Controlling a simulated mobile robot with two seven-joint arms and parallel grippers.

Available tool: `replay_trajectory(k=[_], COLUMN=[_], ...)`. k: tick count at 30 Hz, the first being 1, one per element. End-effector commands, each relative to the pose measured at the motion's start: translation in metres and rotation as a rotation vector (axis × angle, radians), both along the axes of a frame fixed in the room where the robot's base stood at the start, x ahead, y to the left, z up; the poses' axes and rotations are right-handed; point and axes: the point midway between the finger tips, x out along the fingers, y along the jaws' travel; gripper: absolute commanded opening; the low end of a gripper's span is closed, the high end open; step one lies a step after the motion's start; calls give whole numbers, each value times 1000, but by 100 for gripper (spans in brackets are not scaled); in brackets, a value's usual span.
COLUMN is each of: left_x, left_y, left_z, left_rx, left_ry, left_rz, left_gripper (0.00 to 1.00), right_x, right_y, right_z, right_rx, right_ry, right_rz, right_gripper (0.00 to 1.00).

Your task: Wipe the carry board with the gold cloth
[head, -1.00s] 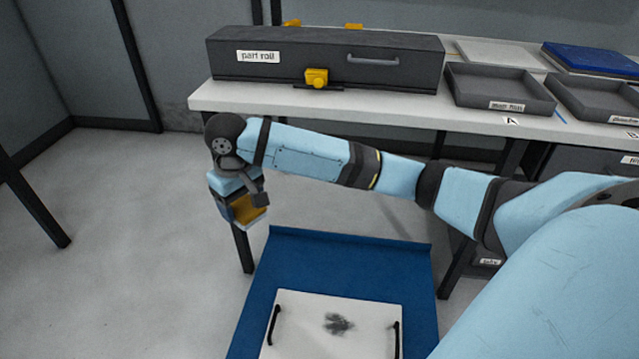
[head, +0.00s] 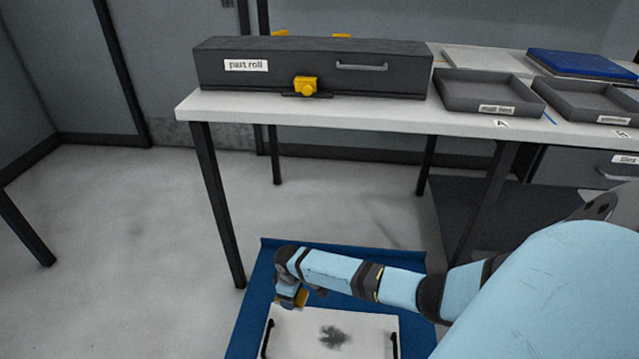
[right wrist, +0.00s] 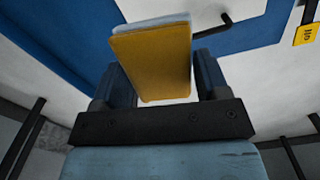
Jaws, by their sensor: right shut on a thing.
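The carry board (head: 365,337) is a white panel with black handles at its left and right, lying on a blue mat (head: 262,277) at the bottom of the head view. A dark smudge (head: 333,336) marks its middle. My right gripper (head: 297,300) is shut on the gold cloth (head: 302,299), over the far left part of the board. In the right wrist view the gold cloth (right wrist: 152,62) sits between the two fingers as a folded block with a pale layer behind. I cannot tell whether it touches the board. My left gripper is not in view.
The floor at left is clear.

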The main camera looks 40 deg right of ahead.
Motion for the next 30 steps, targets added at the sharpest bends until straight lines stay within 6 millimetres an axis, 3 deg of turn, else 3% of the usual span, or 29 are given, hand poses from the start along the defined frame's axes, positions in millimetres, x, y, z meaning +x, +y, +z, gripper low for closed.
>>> replay_trajectory(k=[1, 6, 12, 17, 27, 30], left_x=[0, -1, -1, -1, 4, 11], left_y=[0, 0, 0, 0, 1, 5], left_z=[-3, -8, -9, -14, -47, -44], left_rx=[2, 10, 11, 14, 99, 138], left_ry=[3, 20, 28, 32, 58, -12], left_rz=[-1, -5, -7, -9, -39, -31], left_gripper=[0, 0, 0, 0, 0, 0], right_x=[-14, -50, -76, -83, -82, -83], right_y=[-5, -21, -30, -32, -32, -32], right_z=[-22, -70, -100, -111, -145, -154], right_rx=[2, 1, 2, 1, 1, 1], right_ry=[7, 5, 1, -1, -1, -1], right_rz=[20, 100, 158, 173, 173, 172], right_gripper=[49, 49, 49, 49, 49, 49])
